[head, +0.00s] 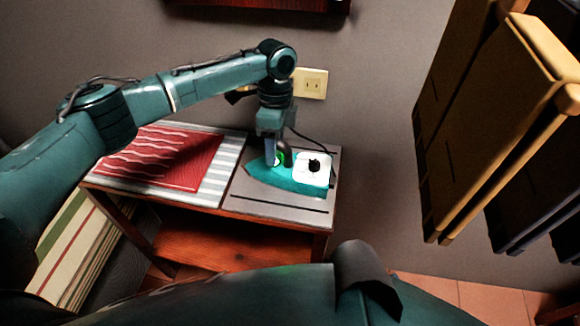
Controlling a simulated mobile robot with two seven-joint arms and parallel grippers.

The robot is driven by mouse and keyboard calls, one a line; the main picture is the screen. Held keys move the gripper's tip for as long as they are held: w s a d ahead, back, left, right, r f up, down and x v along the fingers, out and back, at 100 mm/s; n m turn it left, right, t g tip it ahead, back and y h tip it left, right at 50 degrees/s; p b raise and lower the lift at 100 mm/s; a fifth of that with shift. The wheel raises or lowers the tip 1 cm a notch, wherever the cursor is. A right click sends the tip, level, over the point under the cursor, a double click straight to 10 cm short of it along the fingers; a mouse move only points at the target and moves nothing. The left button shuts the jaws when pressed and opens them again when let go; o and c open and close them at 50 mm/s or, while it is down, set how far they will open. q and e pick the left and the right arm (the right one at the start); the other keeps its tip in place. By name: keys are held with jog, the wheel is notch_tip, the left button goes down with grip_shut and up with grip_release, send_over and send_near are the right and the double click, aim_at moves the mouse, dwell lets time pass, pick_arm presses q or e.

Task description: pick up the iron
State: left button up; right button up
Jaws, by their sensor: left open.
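The iron (314,171) lies on a grey mat at the right end of a low wooden table. It has a teal soleplate part pointing left and a white rear part with a black knob. My left gripper (278,158) points down over the iron's middle, with its fingers open around or just beside the handle. The gripper hides much of the handle, so I cannot tell whether the fingers touch it. My right gripper is not in view.
A red patterned cloth (165,158) and a striped cloth (222,172) lie on the table (205,206) to the left. A wall outlet (312,84) is behind. Folded wooden chairs (480,110) hang at the right. A striped item (72,250) stands at lower left.

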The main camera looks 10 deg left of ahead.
pick_arm(q)
jog(key=shift+s+f, duration=0.1)
jog(key=shift+f, duration=0.7)
jog(key=shift+c, duration=0.2)
grip_shut()
dwell(0.5)
jog(key=shift+r, duration=0.15)
